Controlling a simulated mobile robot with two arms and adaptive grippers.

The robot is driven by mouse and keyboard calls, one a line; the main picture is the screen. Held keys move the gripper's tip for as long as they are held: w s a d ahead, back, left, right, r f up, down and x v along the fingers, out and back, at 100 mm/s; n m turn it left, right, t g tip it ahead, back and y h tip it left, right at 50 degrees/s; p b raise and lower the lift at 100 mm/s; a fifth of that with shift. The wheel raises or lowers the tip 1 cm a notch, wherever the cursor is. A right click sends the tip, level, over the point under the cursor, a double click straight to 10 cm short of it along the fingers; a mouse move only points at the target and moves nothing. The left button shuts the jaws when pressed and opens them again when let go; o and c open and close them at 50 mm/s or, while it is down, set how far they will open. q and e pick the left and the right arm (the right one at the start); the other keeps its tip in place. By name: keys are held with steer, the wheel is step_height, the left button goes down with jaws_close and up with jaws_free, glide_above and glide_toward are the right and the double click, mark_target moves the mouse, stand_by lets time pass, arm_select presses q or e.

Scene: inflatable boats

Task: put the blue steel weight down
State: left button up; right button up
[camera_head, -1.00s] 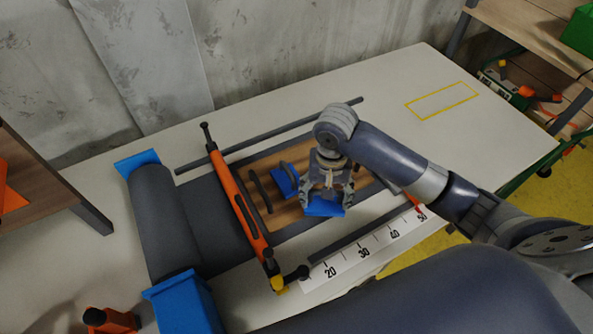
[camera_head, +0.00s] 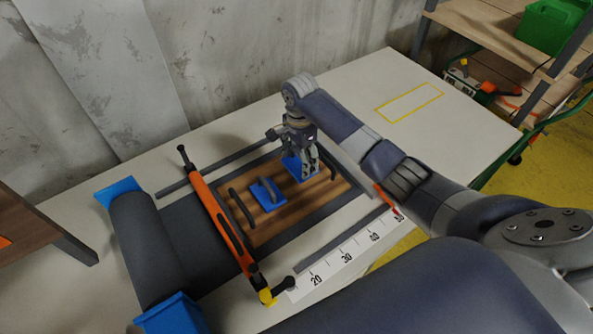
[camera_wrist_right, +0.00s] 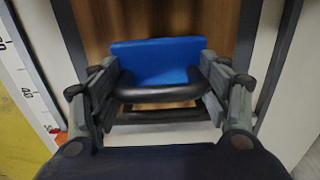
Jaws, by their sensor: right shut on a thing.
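The held blue steel weight (camera_head: 290,164) is a blue block with a dark bar handle. It is over the far right part of the wooden board (camera_head: 262,232); I cannot tell whether it touches the board. My right gripper (camera_head: 308,166) is shut on its handle and partly hides it. In the right wrist view the blue block (camera_wrist_right: 158,58) shows beyond the dark handle (camera_wrist_right: 160,94), which lies between the fingers (camera_wrist_right: 160,84). A second blue weight (camera_head: 266,196) with a dark handle rests on the board, left of the gripper. My left gripper is not in view.
An orange bar (camera_head: 222,222) crosses the grey sheet, left of the board. A grey roll (camera_head: 148,243) with blue ends lies farther left. A dark rail (camera_head: 195,182) runs behind, a ruler strip (camera_head: 340,262) in front. The table is clear around the yellow outline (camera_head: 410,103).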

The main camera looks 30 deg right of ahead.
mark_target(299, 164)
steer(key=shift+a+f, duration=0.1)
steer(key=shift+f, duration=1.9)
steer(key=shift+w+f, duration=0.1)
steer(key=shift+f, duration=0.4)
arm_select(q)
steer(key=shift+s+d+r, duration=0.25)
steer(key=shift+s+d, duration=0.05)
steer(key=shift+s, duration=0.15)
arm_select(e)
steer(key=o, duration=2.1)
steer(key=shift+f, duration=0.15)
steer(key=shift+c, duration=0.2)
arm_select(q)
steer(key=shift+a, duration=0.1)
arm_select(e)
step_height(299, 164, up, 12)
steer(key=shift+r+b, duration=0.1)
steer(key=shift+b, duration=0.25)
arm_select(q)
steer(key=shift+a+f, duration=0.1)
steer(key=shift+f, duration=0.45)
